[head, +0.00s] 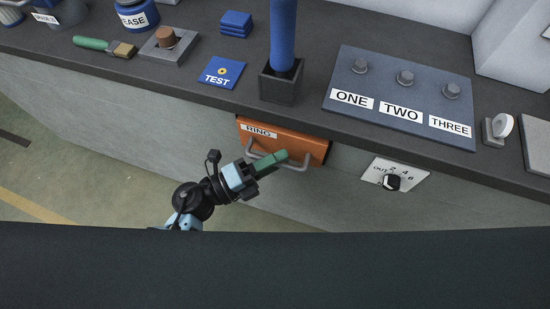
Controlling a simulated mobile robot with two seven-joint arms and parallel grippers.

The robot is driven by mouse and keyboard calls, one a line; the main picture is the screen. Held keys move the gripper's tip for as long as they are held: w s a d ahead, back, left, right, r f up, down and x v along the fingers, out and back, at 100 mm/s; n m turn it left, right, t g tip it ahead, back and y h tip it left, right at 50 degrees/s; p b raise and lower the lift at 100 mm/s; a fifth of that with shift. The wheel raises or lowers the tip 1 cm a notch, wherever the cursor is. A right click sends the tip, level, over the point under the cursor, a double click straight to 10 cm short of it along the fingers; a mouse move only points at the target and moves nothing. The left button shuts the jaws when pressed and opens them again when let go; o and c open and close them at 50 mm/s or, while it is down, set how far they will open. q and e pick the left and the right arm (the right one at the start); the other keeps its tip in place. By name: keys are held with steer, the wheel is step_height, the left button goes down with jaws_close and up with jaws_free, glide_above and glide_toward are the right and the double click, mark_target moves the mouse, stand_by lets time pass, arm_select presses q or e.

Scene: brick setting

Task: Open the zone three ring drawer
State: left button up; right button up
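The orange drawer (312,147) with a "RING" label (259,131) sits under the worktop's front edge. A grey bar handle (293,167) runs along its lower front. Whether the drawer is pulled out at all is hard to tell from above. My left gripper (272,161), with green fingertips, is at the drawer front and overlaps the left and middle part of the handle. I cannot tell whether its fingers are around the handle or only above it, nor how far apart they are. My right gripper is not in view.
The worktop (200,88) above carries a panel (400,85) labelled ONE, TWO, THREE with a knob above each label. A white dial plate (394,174) is on the front, right of the drawer. A blue post in a dark holder (281,83) stands above the drawer.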

arm_select(q)
steer(key=shift+c, duration=0.2)
jaws_close()
steer(key=shift+s, duration=0.1)
steer(key=s+a+p, duration=0.1)
steer(key=s+a, duration=0.1)
steer(key=s, duration=0.5)
steer(key=s+a+p, duration=0.1)
steer(key=s+a, duration=0.2)
steer(key=s, duration=0.5)
steer(key=shift+o, duration=0.2)
jaws_free()
